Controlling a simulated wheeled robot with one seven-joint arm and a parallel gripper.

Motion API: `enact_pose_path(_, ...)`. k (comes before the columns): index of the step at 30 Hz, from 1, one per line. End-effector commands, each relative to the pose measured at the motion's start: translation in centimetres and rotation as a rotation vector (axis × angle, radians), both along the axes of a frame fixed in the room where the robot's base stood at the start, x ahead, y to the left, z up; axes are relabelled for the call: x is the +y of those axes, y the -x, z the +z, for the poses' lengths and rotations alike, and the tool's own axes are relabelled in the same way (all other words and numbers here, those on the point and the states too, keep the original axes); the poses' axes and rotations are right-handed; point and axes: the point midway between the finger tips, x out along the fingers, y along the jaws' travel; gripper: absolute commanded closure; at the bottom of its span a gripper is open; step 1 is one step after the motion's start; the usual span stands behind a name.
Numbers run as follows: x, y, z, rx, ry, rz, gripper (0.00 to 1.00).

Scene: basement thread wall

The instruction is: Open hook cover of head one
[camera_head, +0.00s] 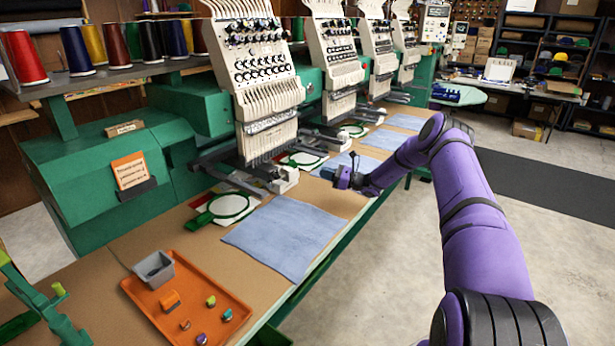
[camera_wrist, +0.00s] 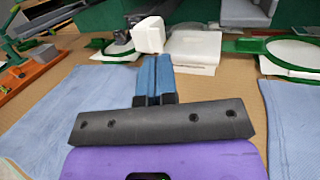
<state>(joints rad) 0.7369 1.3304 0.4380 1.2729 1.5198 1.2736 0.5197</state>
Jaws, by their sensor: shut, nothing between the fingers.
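The nearest embroidery head (camera_head: 262,85) is cream-coloured and stands over the table. Below it, a white block (camera_head: 286,178) sits at the front end of its lower arm; I take this as the hook cover area. In the wrist view the white block (camera_wrist: 149,34) is just beyond my fingertips. My gripper (camera_head: 327,173) is low over the table, to the right of the block. Its blue fingers also show in the wrist view (camera_wrist: 154,62), shut and empty. I cannot tell whether the fingertips touch the block.
Green hoops (camera_head: 222,207) with white fabric lie near the heads. Blue cloths (camera_head: 287,237) lie along the table's front. An orange tray (camera_head: 222,298) with a grey bin (camera_head: 155,268) and small parts is at the lower left. More heads (camera_head: 334,55) stand behind.

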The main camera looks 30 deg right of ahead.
Motion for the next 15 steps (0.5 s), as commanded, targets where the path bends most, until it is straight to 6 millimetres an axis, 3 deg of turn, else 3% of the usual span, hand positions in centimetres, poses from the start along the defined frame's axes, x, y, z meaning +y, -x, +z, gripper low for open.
enact_pose_path(9, 2.6, 5.6, -0.5, 0.061, 0.006, -0.365, 1.00)
enact_pose_path(15, 3.1, 8.3, -1.4, 0.122, 0.056, -0.474, 1.00)
